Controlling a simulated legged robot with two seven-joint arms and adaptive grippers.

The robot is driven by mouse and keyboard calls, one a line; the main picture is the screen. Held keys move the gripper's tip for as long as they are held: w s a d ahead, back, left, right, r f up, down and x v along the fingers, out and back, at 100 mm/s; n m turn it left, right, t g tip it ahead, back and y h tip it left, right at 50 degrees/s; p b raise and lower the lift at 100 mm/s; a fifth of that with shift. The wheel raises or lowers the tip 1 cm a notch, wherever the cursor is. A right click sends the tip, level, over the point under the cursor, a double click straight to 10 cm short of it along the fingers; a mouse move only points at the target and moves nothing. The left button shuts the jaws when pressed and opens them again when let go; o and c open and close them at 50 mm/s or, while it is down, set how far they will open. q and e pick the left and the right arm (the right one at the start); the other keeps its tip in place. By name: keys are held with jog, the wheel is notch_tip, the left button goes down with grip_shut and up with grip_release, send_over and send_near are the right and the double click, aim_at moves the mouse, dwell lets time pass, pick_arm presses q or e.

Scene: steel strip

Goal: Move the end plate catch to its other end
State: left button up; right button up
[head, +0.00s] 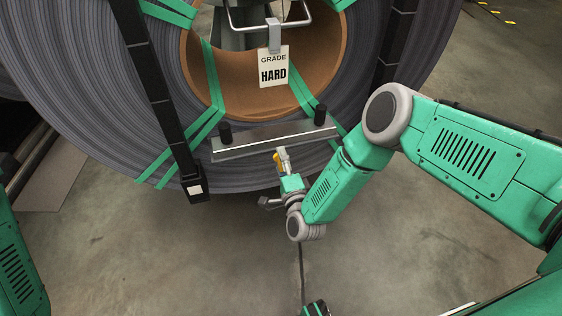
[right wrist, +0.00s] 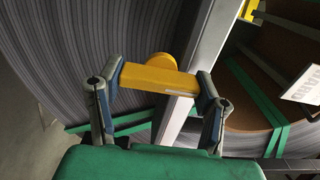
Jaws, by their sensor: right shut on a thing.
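The end plate is a silver bar (head: 240,145) across the lower part of the coil's face, with two black posts on it. It also crosses the right wrist view at a slant (right wrist: 205,60). The catch is a yellow lever (head: 277,158) at the plate's lower edge. In the right wrist view the catch (right wrist: 158,80) has a flat yellow bar and a round yellow boss behind it, over the plate. My right gripper (head: 282,165) is shut on the catch, with one finger at each end of its bar in the wrist view (right wrist: 157,92). My left gripper is not in view.
The large grey steel coil (head: 90,90) fills the upper left, with green straps and black bands. A "GRADE HARD" tag (head: 273,68) hangs in its orange-brown bore (head: 200,75). Another yellow part (right wrist: 252,9) shows near the wrist view's top. Concrete floor (head: 420,240) lies clear below.

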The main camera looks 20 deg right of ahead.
jog(key=shift+s+f, duration=0.15)
jog(key=shift+f, duration=0.1)
jog(key=o, duration=1.2)
jog(key=shift+d, duration=0.1)
jog(key=shift+c, duration=0.2)
jog(key=shift+r, duration=0.1)
jog(key=s, duration=1.2)
jog(key=shift+w, duration=0.1)
